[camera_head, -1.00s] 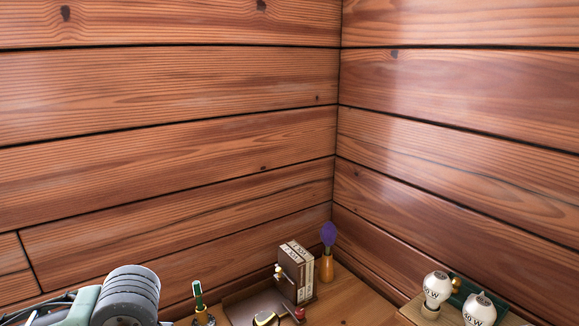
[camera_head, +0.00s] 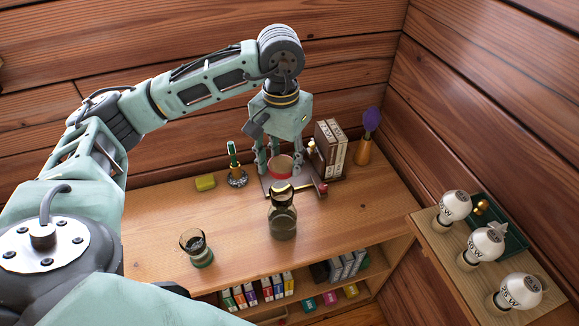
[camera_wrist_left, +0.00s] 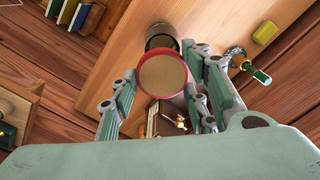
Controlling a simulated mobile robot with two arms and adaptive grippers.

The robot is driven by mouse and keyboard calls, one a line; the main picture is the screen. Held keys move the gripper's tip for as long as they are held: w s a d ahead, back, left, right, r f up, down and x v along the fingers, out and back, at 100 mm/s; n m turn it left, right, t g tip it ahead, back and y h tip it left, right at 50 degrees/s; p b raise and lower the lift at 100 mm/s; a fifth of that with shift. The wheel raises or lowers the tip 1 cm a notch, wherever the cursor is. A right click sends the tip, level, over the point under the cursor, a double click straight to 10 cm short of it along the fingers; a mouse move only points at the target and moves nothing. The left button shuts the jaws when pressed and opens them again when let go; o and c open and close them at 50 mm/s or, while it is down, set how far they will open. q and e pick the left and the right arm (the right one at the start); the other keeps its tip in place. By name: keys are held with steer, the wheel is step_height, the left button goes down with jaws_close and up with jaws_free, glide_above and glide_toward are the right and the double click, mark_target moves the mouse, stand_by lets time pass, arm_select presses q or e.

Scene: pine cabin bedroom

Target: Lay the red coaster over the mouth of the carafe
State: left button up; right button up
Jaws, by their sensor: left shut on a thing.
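My left gripper (camera_head: 279,172) points down over the back of the desk. It is shut on the red coaster (camera_head: 281,163), a round disc with a red rim and a tan face. In the left wrist view the coaster (camera_wrist_left: 162,76) sits between the fingers (camera_wrist_left: 160,84). The carafe (camera_head: 283,222), dark glass with a narrower neck, stands upright on the desk just in front of the coaster. The carafe (camera_wrist_left: 160,31) shows partly behind the coaster in the wrist view. The coaster is held apart from the carafe. My right gripper is not in view.
A glass (camera_head: 196,248) stands left of the carafe. A yellow block (camera_head: 205,182), a green-topped item on a stand (camera_head: 235,165), boxed books (camera_head: 330,146) and a vase (camera_head: 364,151) line the back. Several bulbs (camera_head: 456,206) stand on a side shelf. The desk's right front is clear.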

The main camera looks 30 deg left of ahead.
mark_target(282, 176)
arm_select(q)
steer(key=shift+a+f, duration=0.1)
steer(key=shift+f, duration=0.35)
steer(key=shift+s+f+b, duration=0.15)
steer(key=shift+f+b, duration=0.2)
steer(key=shift+b, duration=0.05)
step_height(282, 176, down, 4)
steer(key=shift+r+b, duration=0.15)
steer(key=shift+b, duration=0.65)
steer(key=shift+f, duration=0.75)
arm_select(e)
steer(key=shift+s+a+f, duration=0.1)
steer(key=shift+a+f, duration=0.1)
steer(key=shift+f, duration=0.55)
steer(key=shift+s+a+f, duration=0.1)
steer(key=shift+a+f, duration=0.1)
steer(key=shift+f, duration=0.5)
arm_select(q)
steer(key=shift+f+b, duration=0.15)
steer(key=shift+b, duration=0.3)
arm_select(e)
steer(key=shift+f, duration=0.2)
arm_select(q)
steer(key=shift+f, duration=0.25)
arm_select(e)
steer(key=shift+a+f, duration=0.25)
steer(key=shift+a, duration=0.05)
